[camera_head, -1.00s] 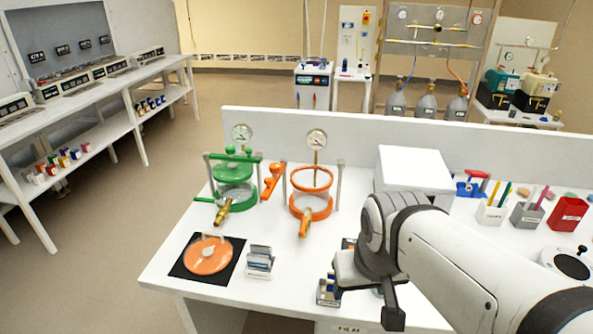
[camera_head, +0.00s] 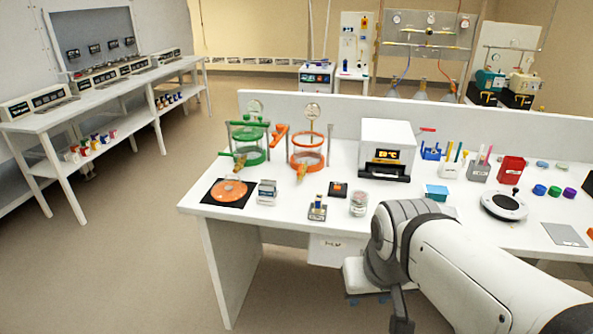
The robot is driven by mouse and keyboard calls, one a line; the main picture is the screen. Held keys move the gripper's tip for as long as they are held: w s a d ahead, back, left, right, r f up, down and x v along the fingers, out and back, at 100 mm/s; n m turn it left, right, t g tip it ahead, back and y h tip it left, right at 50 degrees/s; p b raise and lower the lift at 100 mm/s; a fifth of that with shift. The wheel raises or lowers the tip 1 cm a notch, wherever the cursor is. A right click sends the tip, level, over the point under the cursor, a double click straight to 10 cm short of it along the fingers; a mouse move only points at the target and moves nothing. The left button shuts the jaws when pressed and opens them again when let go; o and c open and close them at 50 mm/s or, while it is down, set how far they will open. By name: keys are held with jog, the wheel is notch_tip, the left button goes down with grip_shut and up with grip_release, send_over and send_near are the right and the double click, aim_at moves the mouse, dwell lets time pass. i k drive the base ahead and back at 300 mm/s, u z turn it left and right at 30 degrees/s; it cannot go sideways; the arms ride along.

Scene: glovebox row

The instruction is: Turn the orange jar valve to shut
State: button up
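The orange jar (camera_head: 307,158) stands on the white bench, clear-walled with orange rings and a gauge behind it. Its valve (camera_head: 301,172) is a small brass and orange piece at the jar's front, pointing toward me. The valve lever seems to lie along the body, but it is too small to be sure. My gripper (camera_head: 378,290) is low in front of the bench, below the bench top and well apart from the valve. Its fingers are mostly hidden by my wrist, so I cannot tell whether it is open.
A green jar (camera_head: 247,150) stands just left of the orange jar. An orange disc (camera_head: 229,191) lies on a black mat in front. A card holder (camera_head: 267,192), small block (camera_head: 317,208) and glass pot (camera_head: 359,204) stand near the front edge. A white oven (camera_head: 387,135) is to the right.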

aim_at(301, 167)
jog(key=u, duration=0.35)
jog(key=i, duration=1.5)
jog(key=z, duration=0.15)
jog(key=k, duration=0.4)
jog(key=z, duration=0.2)
